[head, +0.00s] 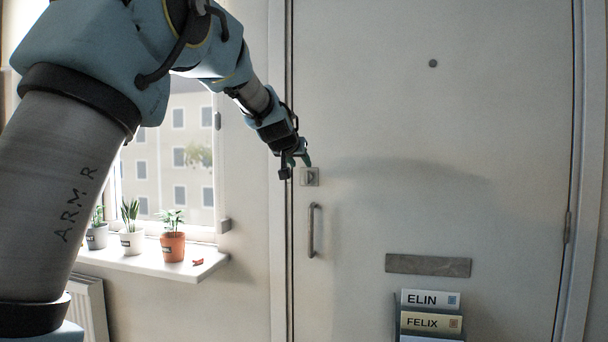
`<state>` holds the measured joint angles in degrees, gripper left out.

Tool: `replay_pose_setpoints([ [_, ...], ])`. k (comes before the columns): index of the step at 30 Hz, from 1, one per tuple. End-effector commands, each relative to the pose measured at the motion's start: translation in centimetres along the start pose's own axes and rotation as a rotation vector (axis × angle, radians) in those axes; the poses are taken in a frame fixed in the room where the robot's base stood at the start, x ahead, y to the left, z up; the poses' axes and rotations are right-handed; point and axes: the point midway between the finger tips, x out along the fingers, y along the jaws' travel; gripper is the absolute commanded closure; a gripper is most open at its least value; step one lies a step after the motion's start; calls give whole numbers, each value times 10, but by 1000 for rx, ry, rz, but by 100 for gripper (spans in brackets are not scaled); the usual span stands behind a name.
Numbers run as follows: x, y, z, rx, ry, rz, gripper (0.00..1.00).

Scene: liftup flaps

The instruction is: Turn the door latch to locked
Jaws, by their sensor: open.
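The door latch (310,177) is a small square metal plate with a turn piece, on the left side of the white door (450,120), above the vertical door handle (314,230). My gripper (296,170) is at the upper left of the latch, close in front of it. Its fingers are open and nothing shows between them. I cannot tell whether a finger touches the latch. The turn piece is small and its exact angle is hard to make out.
A window sill (190,262) with several potted plants, among them an orange pot (173,246), juts out at the left. A metal mail slot plate (428,265) and a rack with name cards (431,300) are low on the door. The door's middle is clear.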

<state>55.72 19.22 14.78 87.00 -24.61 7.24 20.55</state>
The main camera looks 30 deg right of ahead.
Motion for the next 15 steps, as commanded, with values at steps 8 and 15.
replay_pose_setpoints([
  [8, 53, -1, 0, -1, -4, -2, 57],
  [15, 81, -1, 0, -2, -2, -1, 57],
])
